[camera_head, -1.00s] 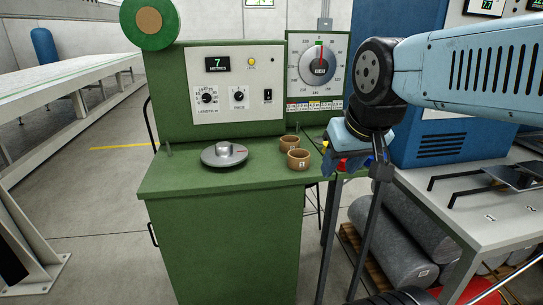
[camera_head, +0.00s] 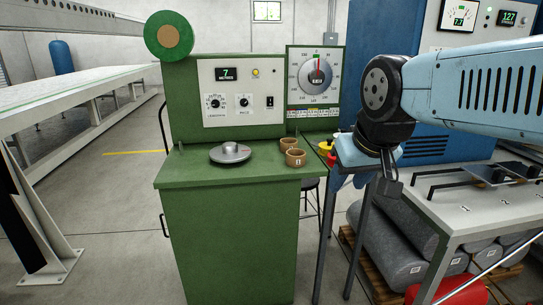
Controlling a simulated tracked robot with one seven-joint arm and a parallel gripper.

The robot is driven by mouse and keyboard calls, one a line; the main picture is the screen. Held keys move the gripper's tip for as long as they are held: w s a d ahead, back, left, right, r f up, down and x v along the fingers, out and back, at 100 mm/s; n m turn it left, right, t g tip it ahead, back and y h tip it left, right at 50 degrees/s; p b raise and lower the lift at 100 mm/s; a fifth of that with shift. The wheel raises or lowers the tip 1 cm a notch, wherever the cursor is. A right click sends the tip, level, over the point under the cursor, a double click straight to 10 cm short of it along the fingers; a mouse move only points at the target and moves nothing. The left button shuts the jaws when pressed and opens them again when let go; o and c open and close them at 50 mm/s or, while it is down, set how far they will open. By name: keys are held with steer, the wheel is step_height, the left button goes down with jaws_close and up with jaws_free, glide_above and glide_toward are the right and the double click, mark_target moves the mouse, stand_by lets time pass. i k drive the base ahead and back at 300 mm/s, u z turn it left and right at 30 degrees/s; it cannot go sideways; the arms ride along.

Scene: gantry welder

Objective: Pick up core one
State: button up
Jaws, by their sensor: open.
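Core one (camera_head: 296,158) is a short brown ring with a white "1" label, standing upright on the green bench top near its right edge. A second brown core (camera_head: 288,143) stands just behind it, its label not visible. My gripper (camera_head: 352,176) hangs below the black wrist at the end of my light-blue arm, to the right of both cores and apart from them. It is open, and I see nothing held in it. The wrist partly hides its fingers.
A grey round disc fixture (camera_head: 230,153) sits on the green bench (camera_head: 190,172), left of the cores. The dial panel (camera_head: 318,80) rises behind. Yellow and red items (camera_head: 327,146) lie near my gripper. A grey-topped table (camera_head: 440,205) stands at right, with grey rolls (camera_head: 400,243) beneath.

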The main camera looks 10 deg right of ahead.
mark_target(294, 158)
steer(key=z, duration=0.2)
steer(key=i, duration=0.85)
steer(key=u, duration=0.2)
steer(key=k, duration=0.85)
steer(key=z, duration=0.15)
steer(key=i, duration=0.9)
steer(key=u, duration=0.05)
